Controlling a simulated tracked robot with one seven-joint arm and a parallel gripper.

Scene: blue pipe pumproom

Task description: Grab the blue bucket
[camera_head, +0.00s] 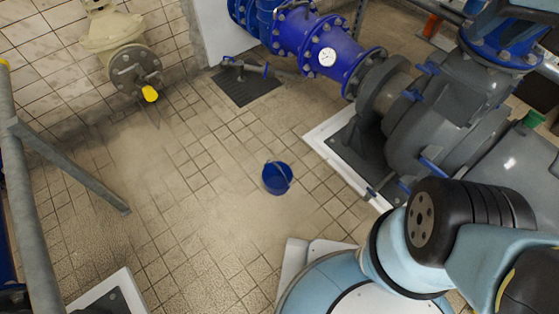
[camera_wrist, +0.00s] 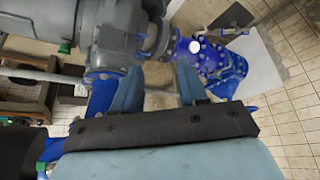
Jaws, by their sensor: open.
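A small blue bucket (camera_head: 276,178) with a thin wire handle stands upright on the tiled floor, near the middle of the head view. Nothing touches it. I cannot make it out in the wrist view. My gripper (camera_wrist: 158,88) shows in the wrist view with its two blue-grey fingers apart and nothing between them. Beyond the fingers are the pump and the blue pipe, not the bucket. In the head view my arm fills the lower right, and the gripper itself is not visible there.
A grey pump (camera_head: 435,120) on a white-edged plinth stands right of the bucket. A blue pipe with a gauge (camera_head: 327,57) joins it. A floor grate (camera_head: 245,88) lies behind. A grey railing (camera_head: 30,210) stands at left. Floor around the bucket is clear.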

